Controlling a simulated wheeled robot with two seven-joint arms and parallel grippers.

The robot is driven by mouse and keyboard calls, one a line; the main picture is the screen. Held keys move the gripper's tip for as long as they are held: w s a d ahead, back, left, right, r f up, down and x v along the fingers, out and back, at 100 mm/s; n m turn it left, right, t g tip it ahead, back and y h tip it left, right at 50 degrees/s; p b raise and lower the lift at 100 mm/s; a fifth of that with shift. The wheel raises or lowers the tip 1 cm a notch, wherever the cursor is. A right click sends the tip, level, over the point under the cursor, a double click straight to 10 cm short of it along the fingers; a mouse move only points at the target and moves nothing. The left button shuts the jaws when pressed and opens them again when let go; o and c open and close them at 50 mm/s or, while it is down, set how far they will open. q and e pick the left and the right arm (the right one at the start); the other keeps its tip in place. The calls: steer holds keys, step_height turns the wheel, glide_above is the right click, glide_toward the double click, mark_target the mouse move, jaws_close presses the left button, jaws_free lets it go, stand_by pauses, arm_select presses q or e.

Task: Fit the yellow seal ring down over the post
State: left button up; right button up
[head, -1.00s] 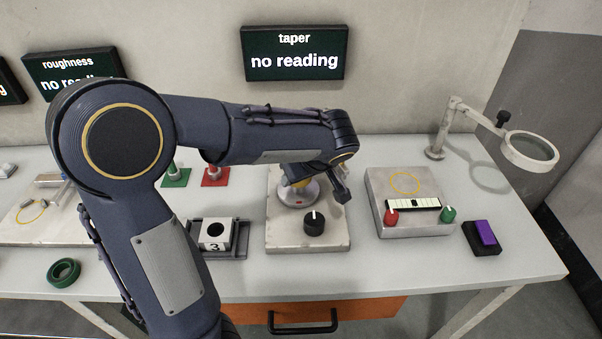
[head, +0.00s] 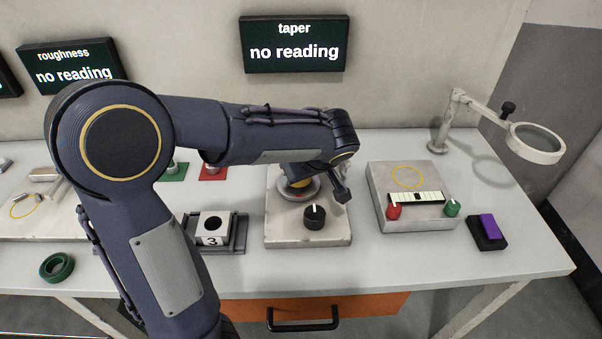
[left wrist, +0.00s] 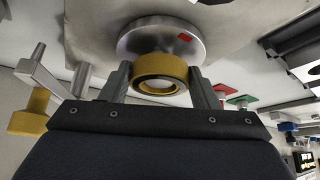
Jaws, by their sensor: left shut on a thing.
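The yellow seal ring (left wrist: 160,73) is between the two fingers of my left gripper (left wrist: 163,84) in the left wrist view. The gripper is shut on it. Behind the ring is a round silver disc (left wrist: 133,36) with a red mark. In the head view the yellow ring (head: 299,184) shows just under my left wrist, above the silver disc (head: 292,194) on a pale plate (head: 282,232). I cannot make out the post; the ring and gripper cover the disc's middle. I cannot tell whether ring and post touch. My right gripper is out of view.
A black knob (head: 315,216) stands at the plate's front. A dark green ring (head: 57,267) lies at front left. A magnifier (head: 537,142) stands at back right.

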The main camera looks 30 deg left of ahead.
arm_select(q)
steer(key=shift+f+b, duration=0.3)
steer(key=shift+f, duration=0.1)
steer(key=o, duration=1.2)
steer(key=shift+c, duration=0.2)
steer(key=v, duration=0.8)
steer(key=shift+p, duration=0.45)
